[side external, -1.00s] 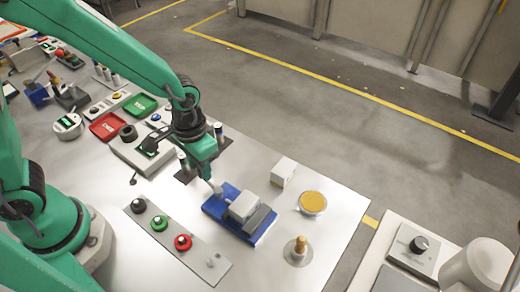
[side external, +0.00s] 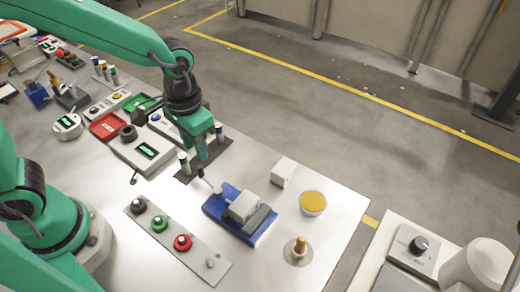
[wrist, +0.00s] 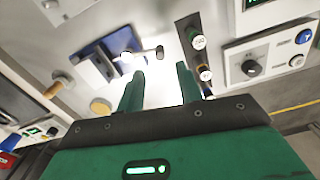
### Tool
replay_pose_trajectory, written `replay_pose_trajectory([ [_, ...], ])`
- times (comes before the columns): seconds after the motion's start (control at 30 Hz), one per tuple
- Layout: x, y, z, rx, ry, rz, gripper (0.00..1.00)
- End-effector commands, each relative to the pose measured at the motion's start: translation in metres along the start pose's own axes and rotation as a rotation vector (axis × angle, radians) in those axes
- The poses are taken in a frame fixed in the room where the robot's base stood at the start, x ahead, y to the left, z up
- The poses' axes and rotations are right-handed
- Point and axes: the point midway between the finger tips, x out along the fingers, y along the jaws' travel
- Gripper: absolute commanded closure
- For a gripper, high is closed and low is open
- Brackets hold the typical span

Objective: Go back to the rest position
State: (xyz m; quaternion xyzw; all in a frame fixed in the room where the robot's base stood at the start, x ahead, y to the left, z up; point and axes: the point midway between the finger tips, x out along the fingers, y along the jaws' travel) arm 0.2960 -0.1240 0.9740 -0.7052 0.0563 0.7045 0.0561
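My green gripper (side external: 205,168) hangs above the table at the left end of a blue fixture (side external: 215,208) with a grey block on it. In the wrist view my gripper (wrist: 168,85) shows two green fingers spread apart with nothing between them. The blue fixture also shows in the wrist view (wrist: 125,42), beyond the left finger, with a small knob-ended lever (wrist: 158,52) near the fingertips. In the side view the fingers overlap, so the gap is hidden there.
A panel with black, green and red knobs (side external: 160,223) lies in front. A white box (side external: 284,172), a yellow-topped bowl (side external: 313,203) and a wooden peg (side external: 299,248) stand to the right. Batteries stand in a dark holder (side external: 182,179) beside my gripper. Red (side external: 107,126) and green trays are further back.

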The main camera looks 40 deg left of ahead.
Motion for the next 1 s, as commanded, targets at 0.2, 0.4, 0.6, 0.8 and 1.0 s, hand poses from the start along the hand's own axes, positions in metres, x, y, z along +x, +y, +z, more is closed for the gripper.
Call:
replay_pose_trajectory([
  [0.2, -0.010, 0.000, 0.000, 0.000, 0.000, 0.000, 0.64],
  [0.4, -0.010, 0.000, 0.000, 0.000, -0.001, 0.000, 0.64],
  [0.6, -0.012, -0.002, 0.001, -0.003, 0.006, 0.002, 0.64],
  [0.8, -0.026, -0.013, 0.004, -0.017, 0.046, 0.010, 0.64],
  [1.0, -0.052, -0.035, 0.014, -0.044, 0.127, 0.020, 0.64],
])
